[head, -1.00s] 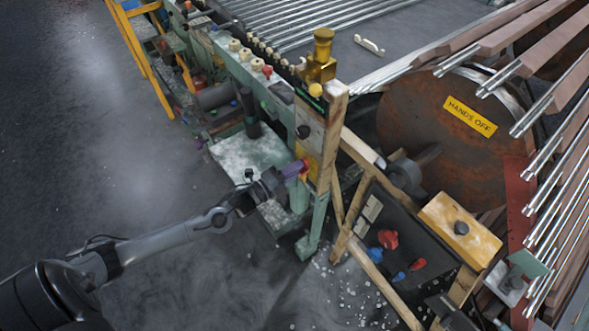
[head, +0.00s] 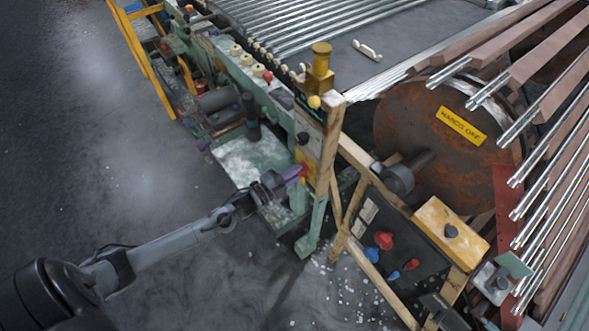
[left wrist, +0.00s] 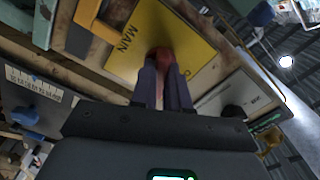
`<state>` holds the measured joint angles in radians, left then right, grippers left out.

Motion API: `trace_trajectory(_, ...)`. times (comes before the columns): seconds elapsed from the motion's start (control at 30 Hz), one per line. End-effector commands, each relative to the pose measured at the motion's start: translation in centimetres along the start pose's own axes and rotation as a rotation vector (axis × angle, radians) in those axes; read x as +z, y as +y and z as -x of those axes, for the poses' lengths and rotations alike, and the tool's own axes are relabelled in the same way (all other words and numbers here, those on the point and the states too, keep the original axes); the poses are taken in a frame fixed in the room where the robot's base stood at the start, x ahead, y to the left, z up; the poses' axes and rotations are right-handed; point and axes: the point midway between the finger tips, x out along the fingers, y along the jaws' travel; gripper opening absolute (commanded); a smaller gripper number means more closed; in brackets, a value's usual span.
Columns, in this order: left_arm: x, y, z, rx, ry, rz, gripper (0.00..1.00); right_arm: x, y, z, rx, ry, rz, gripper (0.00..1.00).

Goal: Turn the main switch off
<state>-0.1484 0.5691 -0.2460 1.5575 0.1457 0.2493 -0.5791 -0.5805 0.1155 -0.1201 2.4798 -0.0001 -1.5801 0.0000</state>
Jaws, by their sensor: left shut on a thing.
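The main switch is a red knob (left wrist: 160,55) on a yellow plate (left wrist: 126,64) marked "MAIN" in the left wrist view. My left gripper (left wrist: 164,78) is shut on the red knob, its two purple-grey fingers on either side of it. The fingers hide part of the knob and some lettering. In the head view the left gripper (head: 299,171) reaches in from the left to the yellow plate (head: 310,152) on the green and wooden post. The knob is mostly hidden there. My right gripper is not in view.
A wooden post (head: 329,148) stands close to the right of my left gripper. A dark panel with red and blue knobs (head: 384,240) lies to the right, below a rusty drum (head: 420,130). Open grey floor (head: 110,190) lies to the left.

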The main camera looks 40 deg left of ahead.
Motion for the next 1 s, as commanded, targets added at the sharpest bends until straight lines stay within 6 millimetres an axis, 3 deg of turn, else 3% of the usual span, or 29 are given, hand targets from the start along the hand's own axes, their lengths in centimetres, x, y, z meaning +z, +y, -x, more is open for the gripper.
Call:
trace_trajectory(0.3, -0.1, -0.3, 0.0, -0.001, -0.003, 0.302, 0.0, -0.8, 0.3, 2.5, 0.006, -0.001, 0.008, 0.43)
trace_trajectory(1.0, -0.1, -0.1, 0.0, 0.0, -0.002, 0.932, 0.0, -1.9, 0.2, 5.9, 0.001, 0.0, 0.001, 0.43)
